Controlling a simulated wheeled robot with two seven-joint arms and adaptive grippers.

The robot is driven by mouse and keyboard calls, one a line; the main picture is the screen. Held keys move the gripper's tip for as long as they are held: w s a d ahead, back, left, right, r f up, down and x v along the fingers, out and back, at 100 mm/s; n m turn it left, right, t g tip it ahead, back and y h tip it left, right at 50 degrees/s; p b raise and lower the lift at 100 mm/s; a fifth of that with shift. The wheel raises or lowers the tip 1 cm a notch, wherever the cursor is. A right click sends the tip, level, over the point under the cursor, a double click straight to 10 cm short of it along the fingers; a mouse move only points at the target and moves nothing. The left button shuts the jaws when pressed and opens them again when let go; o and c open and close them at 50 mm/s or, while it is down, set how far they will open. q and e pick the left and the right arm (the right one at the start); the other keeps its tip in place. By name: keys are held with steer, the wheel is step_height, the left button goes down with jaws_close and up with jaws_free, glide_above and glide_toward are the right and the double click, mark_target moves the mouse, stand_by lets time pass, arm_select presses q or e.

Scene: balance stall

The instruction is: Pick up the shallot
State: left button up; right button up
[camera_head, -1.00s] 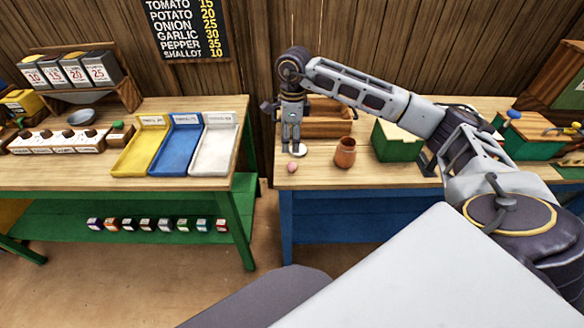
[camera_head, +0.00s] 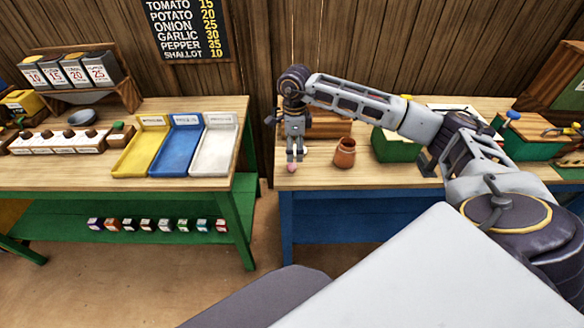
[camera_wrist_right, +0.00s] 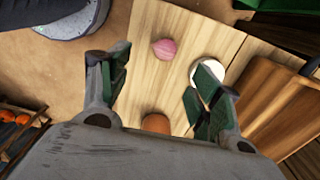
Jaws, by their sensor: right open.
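The shallot (camera_head: 291,168) is small and pink and lies near the front left corner of the right-hand table. In the right wrist view the shallot (camera_wrist_right: 165,48) lies on the wood, ahead of the fingertips and roughly midway between them. My right gripper (camera_head: 295,157) points down just above the shallot and partly hides it. Its two green-padded fingers (camera_wrist_right: 158,95) are spread apart with nothing between them in the right wrist view. My left gripper is not in view.
A brown clay pot (camera_head: 345,152) stands right of the gripper. A white disc (camera_wrist_right: 208,72) lies beside the shallot. A wooden crate (camera_head: 328,125) sits behind. Yellow, blue and white trays (camera_head: 212,160) stand on the left table, across a gap.

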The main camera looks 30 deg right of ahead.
mark_target(292, 165)
step_height(292, 165, down, 3)
steer(key=shift+f, duration=0.45)
steer(key=shift+w+f, duration=0.1)
steer(key=shift+f, duration=0.25)
steer(key=f, duration=0.2)
steer(key=f+p, duration=0.1)
steer(key=shift+w+a+f, duration=0.2)
steer(key=shift+w+f, duration=0.05)
steer(key=shift+f, duration=0.45)
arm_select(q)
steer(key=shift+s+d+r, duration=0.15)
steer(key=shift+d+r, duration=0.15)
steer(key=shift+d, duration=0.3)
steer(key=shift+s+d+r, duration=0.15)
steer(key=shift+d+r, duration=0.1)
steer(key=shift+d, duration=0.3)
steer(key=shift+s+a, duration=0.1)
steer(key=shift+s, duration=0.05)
